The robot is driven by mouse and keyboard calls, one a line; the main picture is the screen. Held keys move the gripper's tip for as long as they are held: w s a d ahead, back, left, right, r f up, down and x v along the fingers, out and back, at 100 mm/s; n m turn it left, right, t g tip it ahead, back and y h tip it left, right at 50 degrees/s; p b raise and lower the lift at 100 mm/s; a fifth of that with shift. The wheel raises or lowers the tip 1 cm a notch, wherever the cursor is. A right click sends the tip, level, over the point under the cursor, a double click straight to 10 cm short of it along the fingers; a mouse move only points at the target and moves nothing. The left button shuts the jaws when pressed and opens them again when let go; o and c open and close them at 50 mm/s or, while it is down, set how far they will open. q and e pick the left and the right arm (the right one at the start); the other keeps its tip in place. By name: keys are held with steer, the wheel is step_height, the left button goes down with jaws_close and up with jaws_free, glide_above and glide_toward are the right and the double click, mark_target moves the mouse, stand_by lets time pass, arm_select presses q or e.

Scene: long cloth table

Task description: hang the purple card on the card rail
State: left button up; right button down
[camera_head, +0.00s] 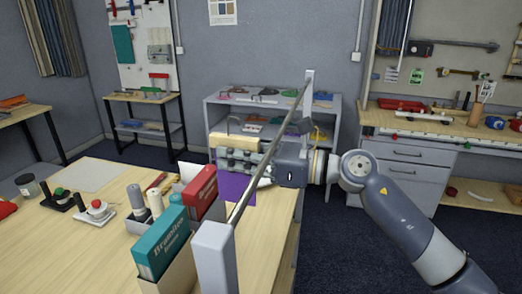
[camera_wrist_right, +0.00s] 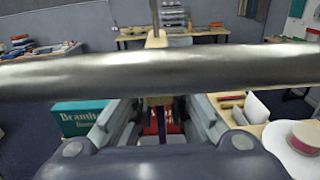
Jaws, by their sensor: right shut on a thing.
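The purple card (camera_head: 236,188) hangs below my right gripper (camera_head: 238,158), with its upper part hidden by the fingers. The gripper is shut on the card's upper part, and a tan bar (camera_head: 232,142) shows along the gripper's top. The grey card rail (camera_head: 258,173) runs between two posts and crosses in front of the gripper in the head view. In the right wrist view the rail (camera_wrist_right: 160,75) spans the picture, nearer the camera than the fingertips (camera_wrist_right: 158,112). I cannot tell whether card and rail touch. My left gripper is not in view.
A near white post (camera_head: 214,255) and a far post (camera_head: 308,92) carry the rail. A teal box (camera_head: 161,243) and a red box (camera_head: 200,192) stand close left of it. Bottles and stamps are on the wooden table (camera_head: 60,235). A grey shelf (camera_head: 335,125) stands behind.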

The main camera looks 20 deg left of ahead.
steer(key=shift+s+d, duration=0.15)
steer(key=shift+d, duration=0.1)
steer(key=shift+d+r+p, duration=0.1)
steer(key=shift+d+p, duration=0.2)
steer(key=shift+d, duration=0.7)
steer(key=d+f, duration=0.1)
steer(key=d, duration=0.5)
steer(key=shift+f, duration=0.2)
steer(key=c, duration=1.5)
jaws_free()
steer(key=shift+d, duration=0.1)
